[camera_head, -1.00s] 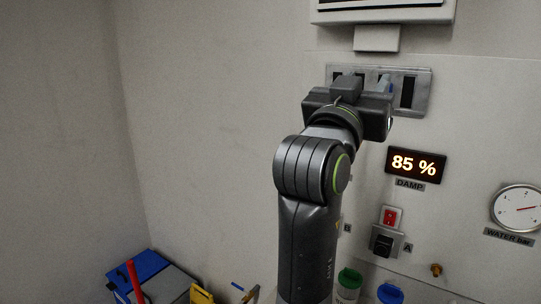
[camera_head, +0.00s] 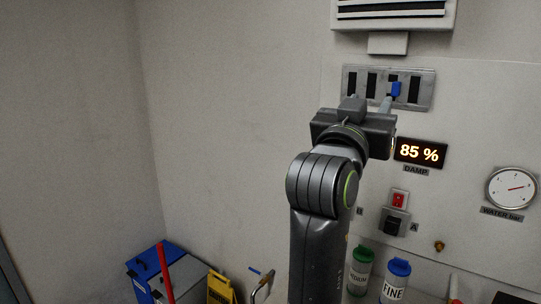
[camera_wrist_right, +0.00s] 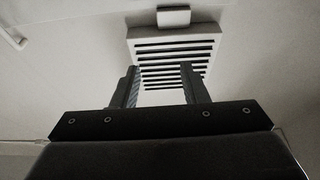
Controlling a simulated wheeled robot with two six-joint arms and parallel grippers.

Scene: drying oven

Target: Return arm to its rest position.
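My right arm rises through the middle of the head view. Its gripper (camera_head: 385,106) is just below a grey slotted panel (camera_head: 428,92) on the wall, and the wrist hides part of it from the head camera. In the right wrist view the two fingers of this gripper (camera_wrist_right: 159,67) stand apart with nothing between them, only a louvred vent (camera_wrist_right: 175,42) beyond. A blue piece (camera_head: 396,89) sits at one slot of the panel, apart from the fingers as far as I can see. My left gripper is not in view.
The wall holds an 85 % damp display (camera_head: 420,152), a red switch (camera_head: 398,200), a black knob (camera_head: 393,224) and a water gauge (camera_head: 511,187). Below stand a green-lidded bottle (camera_head: 359,270) and a blue-lidded bottle (camera_head: 395,281). Open air lies left of the arm.

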